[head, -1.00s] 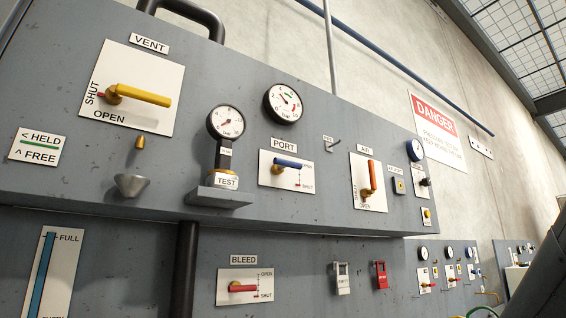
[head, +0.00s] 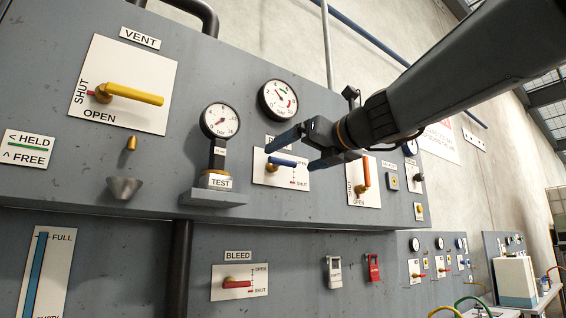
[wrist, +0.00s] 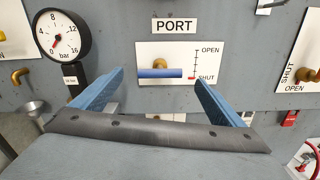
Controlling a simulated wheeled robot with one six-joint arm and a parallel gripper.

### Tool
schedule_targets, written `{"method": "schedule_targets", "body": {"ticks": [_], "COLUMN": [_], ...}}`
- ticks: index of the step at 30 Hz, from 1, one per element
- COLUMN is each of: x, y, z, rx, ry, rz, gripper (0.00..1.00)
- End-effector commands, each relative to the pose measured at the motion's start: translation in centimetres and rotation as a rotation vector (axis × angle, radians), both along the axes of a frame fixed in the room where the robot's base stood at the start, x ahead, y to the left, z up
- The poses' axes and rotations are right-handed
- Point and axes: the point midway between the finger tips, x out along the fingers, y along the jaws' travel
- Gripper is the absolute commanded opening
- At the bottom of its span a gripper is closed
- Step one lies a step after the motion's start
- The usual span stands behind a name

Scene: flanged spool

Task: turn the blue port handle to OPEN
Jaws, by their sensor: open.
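The blue port handle (head: 287,162) is a lever on a brass stem on the white PORT plate (head: 262,178). In the wrist view the handle (wrist: 160,73) lies level, its right end pointing toward the red mark beside SHUT; OPEN is printed above. My gripper (head: 289,157) is open in front of the plate. In the wrist view its two blue fingers (wrist: 159,78) stand to the left and right of the handle, with a gap on each side. I see no contact with the handle. In the head view the fingers partly cover the PORT label and plate.
A test gauge (head: 220,122) stands on a small ledge left of the plate, and another gauge (head: 279,99) is above it. The orange AIR handle (head: 366,172) is close on the right, beneath my arm. The red BLEED handle (head: 237,284) is on the lower panel.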

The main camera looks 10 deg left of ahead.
Motion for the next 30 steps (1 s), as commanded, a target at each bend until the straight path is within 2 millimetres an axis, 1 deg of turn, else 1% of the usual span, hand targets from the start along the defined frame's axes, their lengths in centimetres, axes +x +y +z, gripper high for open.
{"method": "schedule_targets", "body": {"ticks": [1,3,9,15,22,29,30], "x": [0.6,1.3,3.0,3.7,3.7,3.7,3.7], "y": [0.8,1.6,3.6,4.3,4.3,4.3,4.3], "z": [0.0,0.0,-0.1,-0.1,-0.1,-0.1,-0.1], "rx": [-0.001,-0.002,-0.004,-0.004,-0.004,-0.004,-0.004], "ry": [0.002,0.002,0.0,-0.001,-0.002,-0.002,-0.002], "rz": [0.002,0.001,0.0,-0.001,-0.001,-0.001,-0.001], "gripper": [0.93,0.93,0.93,0.93,0.93,0.54,0.53]}}
